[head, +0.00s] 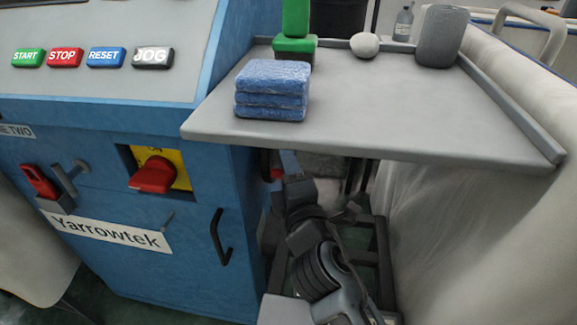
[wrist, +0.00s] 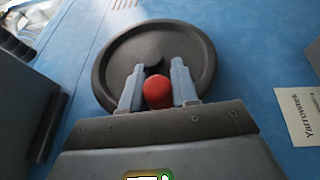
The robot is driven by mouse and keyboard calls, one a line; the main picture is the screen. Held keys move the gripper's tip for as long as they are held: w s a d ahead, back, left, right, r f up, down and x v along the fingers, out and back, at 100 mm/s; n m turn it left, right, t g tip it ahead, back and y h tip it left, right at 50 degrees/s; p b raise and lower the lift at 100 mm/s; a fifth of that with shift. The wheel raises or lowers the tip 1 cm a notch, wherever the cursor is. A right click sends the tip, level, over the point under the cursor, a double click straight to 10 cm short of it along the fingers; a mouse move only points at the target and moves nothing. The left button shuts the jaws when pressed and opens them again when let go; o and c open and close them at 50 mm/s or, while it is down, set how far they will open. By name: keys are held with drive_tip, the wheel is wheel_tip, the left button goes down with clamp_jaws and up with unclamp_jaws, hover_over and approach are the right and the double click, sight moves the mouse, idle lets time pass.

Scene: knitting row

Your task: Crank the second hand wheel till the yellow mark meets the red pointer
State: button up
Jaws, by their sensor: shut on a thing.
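A black hand wheel (wrist: 120,58) is mounted on the blue machine side in the wrist view. Its red crank knob (wrist: 158,92) sits at the wheel's lower part. My gripper (wrist: 157,80) is shut on the red knob, with one grey finger on each side. In the head view the wheel is mostly hidden below the grey shelf, where my arm reaches in beside the machine. I cannot make out the yellow mark or the red pointer in either view.
The grey shelf (head: 400,115) juts out above my arm, with folded blue cloths (head: 272,92), a green object (head: 294,46) and a grey cylinder (head: 441,36) on it. The blue machine (head: 190,255) stands left, with a black door handle (head: 221,237) and a red rotary switch (head: 153,174).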

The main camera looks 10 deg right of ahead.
clamp_jaws()
drive_tip(key=r+g+p, duration=0.1)
drive_tip(key=p, duration=0.4)
drive_tip(key=shift+s+r, duration=0.1)
drive_tip(key=shift+r, duration=0.05)
drive_tip(key=g+p, duration=0.1)
drive_tip(key=p, duration=0.5)
drive_tip(key=shift+s+r+m, duration=0.1)
drive_tip(key=shift+r+m, duration=0.25)
drive_tip(key=shift+m, duration=0.05)
drive_tip(key=o, duration=0.7)
unclamp_jaws()
